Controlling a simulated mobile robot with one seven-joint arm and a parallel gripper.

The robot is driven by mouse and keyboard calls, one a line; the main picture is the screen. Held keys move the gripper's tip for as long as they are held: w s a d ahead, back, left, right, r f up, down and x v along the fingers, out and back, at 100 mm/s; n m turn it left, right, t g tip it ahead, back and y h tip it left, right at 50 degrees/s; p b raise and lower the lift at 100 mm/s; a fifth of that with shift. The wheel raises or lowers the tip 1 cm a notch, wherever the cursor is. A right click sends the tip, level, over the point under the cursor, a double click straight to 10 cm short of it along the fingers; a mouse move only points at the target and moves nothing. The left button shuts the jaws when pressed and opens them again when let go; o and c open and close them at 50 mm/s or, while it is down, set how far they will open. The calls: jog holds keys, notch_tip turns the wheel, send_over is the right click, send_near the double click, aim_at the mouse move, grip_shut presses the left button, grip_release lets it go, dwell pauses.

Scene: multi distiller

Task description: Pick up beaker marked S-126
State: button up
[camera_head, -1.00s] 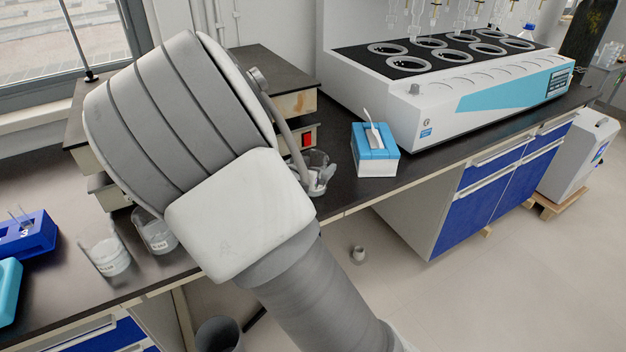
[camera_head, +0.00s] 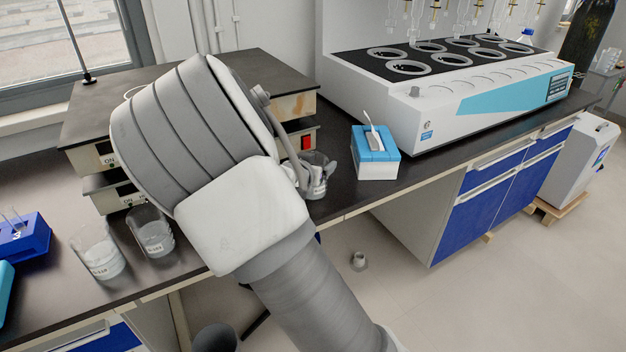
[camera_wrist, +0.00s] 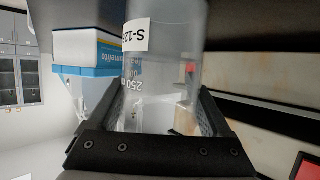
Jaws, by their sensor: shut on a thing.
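A clear glass beaker (camera_wrist: 165,60) with a white label stands between my fingers in the wrist view. The label begins "S-12"; its last character is hard to read. A "250" volume mark shows below it. My gripper (camera_wrist: 162,108) is shut on this beaker, with one dark finger on each side. In the head view the beaker (camera_head: 317,178) shows at the right of my wrist, by the bench's front edge. My arm hides most of the gripper there.
Two other labelled beakers (camera_head: 98,255) (camera_head: 152,235) stand on the bench at left, beside a blue tube rack (camera_head: 22,240). Stacked hotplate units (camera_head: 180,90) stand behind my arm. A blue-and-white box (camera_head: 376,158) is close right of the held beaker, before the large heating unit (camera_head: 470,95).

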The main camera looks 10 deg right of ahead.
jog(key=shift+c, duration=1)
jog(key=shift+r, duration=0.1)
